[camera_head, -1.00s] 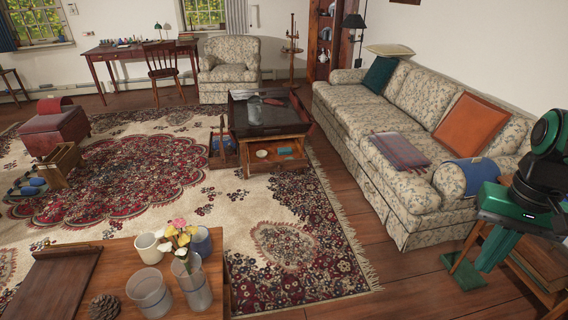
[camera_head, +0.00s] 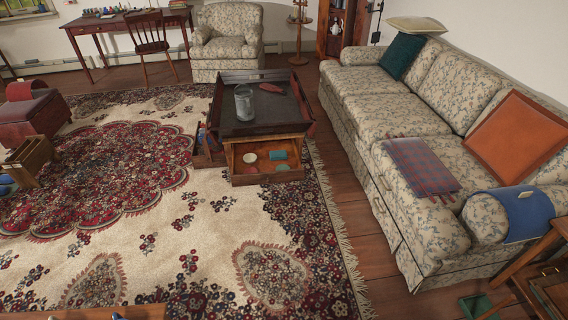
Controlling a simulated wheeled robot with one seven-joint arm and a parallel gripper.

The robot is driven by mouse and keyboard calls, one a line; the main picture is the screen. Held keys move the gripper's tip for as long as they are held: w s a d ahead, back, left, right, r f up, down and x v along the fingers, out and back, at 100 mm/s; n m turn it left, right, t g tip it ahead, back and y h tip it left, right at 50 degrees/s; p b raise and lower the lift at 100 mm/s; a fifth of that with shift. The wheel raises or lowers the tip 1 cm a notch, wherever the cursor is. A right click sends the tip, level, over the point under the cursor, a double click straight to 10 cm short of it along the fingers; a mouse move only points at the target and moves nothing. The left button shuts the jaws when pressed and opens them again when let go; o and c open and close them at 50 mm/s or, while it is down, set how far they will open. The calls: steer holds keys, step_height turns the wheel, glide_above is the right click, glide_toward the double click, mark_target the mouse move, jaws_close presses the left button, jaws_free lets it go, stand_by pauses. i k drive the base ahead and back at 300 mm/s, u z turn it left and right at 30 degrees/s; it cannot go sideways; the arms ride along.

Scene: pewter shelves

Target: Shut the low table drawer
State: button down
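The low table (camera_head: 262,128) stands on the rug in the upper middle of the head view, with a dark tray-like top. Its drawer (camera_head: 266,178) is pulled out at the front, on the side facing me. Inside the drawer lie a pale round item (camera_head: 250,157), a teal item (camera_head: 278,155) and another small teal item (camera_head: 283,167). A clear glass jar (camera_head: 244,103) and a dark red item (camera_head: 271,88) are on the table top. My gripper is not in view.
The floral sofa (camera_head: 395,150) runs along the right, with a strip of wood floor (camera_head: 352,205) beside it. The patterned rug (camera_head: 200,235) in front of the drawer is clear. A wooden table edge (camera_head: 90,313) shows at the bottom left. A small wooden table (camera_head: 545,285) is at the lower right.

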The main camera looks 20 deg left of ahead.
mark_target(267, 173)
steer(key=u, duration=0.2)
steer(key=i, duration=1.2)
steer(key=u, duration=0.95)
steer(key=i, duration=0.65)
steer(key=u, duration=0.5)
